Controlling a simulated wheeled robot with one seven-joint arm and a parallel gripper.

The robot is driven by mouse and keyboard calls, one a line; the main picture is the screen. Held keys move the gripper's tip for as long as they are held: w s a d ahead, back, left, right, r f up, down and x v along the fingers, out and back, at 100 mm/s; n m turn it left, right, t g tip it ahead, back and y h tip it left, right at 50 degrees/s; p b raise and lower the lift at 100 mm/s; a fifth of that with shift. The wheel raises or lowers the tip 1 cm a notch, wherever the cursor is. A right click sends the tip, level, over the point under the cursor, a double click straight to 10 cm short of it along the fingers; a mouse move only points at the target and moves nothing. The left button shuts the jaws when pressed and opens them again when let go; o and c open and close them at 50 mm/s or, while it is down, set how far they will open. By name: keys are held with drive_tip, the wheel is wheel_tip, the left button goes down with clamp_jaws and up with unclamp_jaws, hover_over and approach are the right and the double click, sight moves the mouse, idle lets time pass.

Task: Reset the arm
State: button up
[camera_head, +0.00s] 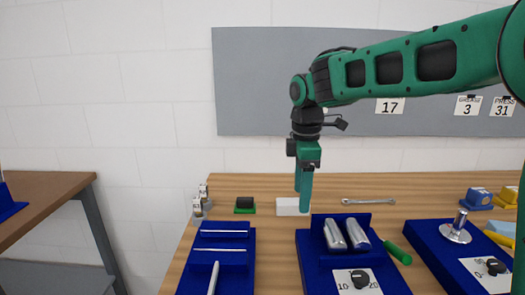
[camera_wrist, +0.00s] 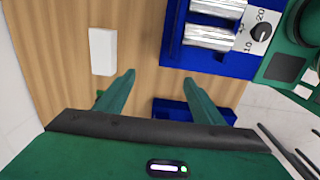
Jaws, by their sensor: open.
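My gripper (camera_head: 303,190) hangs down from the green arm above the back part of the wooden table (camera_head: 340,180). In the wrist view my gripper (camera_wrist: 160,88) shows two green fingers spread apart with nothing between them. A white block (camera_head: 288,207) lies on the table behind and partly hidden by the fingers in the head view. The white block also shows in the wrist view (camera_wrist: 103,52), up and left of the fingers, apart from them.
A blue fixture (camera_head: 315,262) with metal cylinders (camera_head: 334,235) and a dial (camera_head: 360,278) stands in front. A blue tray (camera_head: 238,258) is at left, a metal weight (camera_head: 455,229) at right. A wrench (camera_head: 368,201) and green-handled tool (camera_head: 397,253) lie nearby.

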drive_tip(key=s+d+m, duration=0.1)
drive_tip(key=d+m, duration=0.1)
drive_tip(key=d, duration=0.2)
drive_tip(key=s+d+m, duration=0.2)
drive_tip(key=d, duration=0.2)
drive_tip(key=s+d+m, duration=0.2)
drive_tip(key=d, duration=0.2)
drive_tip(key=shift+s+d+f, duration=0.1)
drive_tip(key=shift+d+f, duration=0.05)
drive_tip(key=shift+f, duration=0.25)
drive_tip(key=s+d+m, duration=0.2)
drive_tip(key=d, duration=0.1)
drive_tip(key=s+d+f+m, duration=0.1)
drive_tip(key=s+d+m, duration=0.1)
drive_tip(key=d, duration=0.1)
drive_tip(key=s+d+m, duration=0.1)
drive_tip(key=s+d, duration=0.1)
drive_tip(key=d, duration=0.1)
drive_tip(key=shift+s+f+m, duration=0.35)
drive_tip(key=shift+m, duration=0.05)
drive_tip(key=s+d+f+m, duration=0.3)
drive_tip(key=s+m, duration=0.3)
drive_tip(key=s, duration=0.4)
drive_tip(key=s+d+f+m, duration=0.4)
drive_tip(key=s+d+m, duration=0.2)
drive_tip(key=s, duration=0.4)
drive_tip(key=shift+d+f+m, duration=0.15)
drive_tip(key=shift+d+m, duration=0.15)
